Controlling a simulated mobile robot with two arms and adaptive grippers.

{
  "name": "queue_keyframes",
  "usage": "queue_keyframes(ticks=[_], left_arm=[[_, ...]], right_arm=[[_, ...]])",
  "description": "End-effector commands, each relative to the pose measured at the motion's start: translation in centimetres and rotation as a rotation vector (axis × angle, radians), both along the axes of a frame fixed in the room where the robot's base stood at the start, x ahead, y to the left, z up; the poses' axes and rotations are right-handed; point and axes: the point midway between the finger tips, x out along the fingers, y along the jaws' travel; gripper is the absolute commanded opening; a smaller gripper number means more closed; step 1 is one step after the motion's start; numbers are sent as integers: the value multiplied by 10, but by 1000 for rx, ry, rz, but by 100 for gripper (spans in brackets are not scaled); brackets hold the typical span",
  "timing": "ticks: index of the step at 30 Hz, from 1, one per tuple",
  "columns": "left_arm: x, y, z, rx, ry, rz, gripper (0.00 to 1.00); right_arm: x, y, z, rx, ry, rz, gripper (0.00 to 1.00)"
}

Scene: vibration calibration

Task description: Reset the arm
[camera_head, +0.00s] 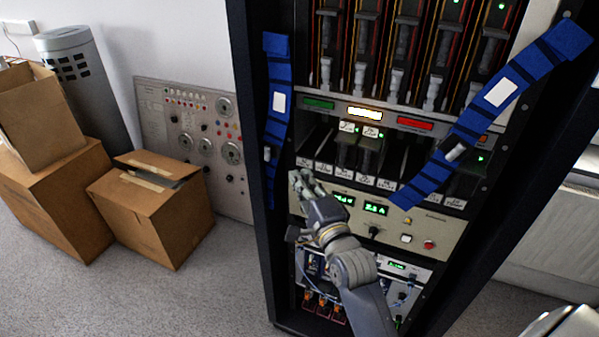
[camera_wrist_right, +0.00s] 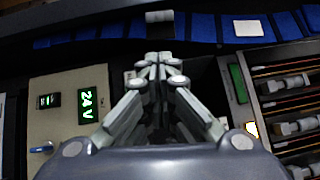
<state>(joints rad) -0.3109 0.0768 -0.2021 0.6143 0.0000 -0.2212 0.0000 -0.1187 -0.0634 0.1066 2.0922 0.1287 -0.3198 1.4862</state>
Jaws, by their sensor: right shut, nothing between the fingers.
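My right gripper (camera_head: 303,183) is in front of the equipment rack, near the left side of the beige panel with green displays (camera_head: 375,209). Its arm comes up from the bottom of the head view. In the right wrist view the gripper (camera_wrist_right: 158,58) has its fingertips together with nothing between them. The fingers point toward the blue strip (camera_wrist_right: 200,27) along the rack's edge; I cannot tell whether they touch anything. The panel shows left of the gripper in the wrist view, with a green "24 V" display (camera_wrist_right: 93,106). My left gripper is not in view.
The rack holds a row of labelled modules (camera_head: 345,150), with green, white and red indicators (camera_head: 365,114) above. A second blue strip (camera_head: 500,92) crosses the rack's right side. Cardboard boxes (camera_head: 150,215), a grey cylinder (camera_head: 85,85) and a grey panel (camera_head: 200,135) stand left. Front floor at left is clear.

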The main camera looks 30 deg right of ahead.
Motion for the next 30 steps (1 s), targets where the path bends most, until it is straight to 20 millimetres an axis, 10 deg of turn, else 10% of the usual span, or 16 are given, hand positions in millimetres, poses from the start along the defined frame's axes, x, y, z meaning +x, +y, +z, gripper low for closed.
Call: queue_keyframes(ticks=[6, 20, 25, 30], left_arm=[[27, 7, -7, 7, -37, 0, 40], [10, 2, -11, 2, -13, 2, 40], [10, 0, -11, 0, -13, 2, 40], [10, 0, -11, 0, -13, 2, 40]], right_arm=[[-35, 2, -4, 0, 1, -2, 0], [-50, 4, -9, -9, 12, 1, 0], [-40, 15, -75, -117, 140, 27, 0], [-42, 38, -198, -339, 361, 111, 0]])
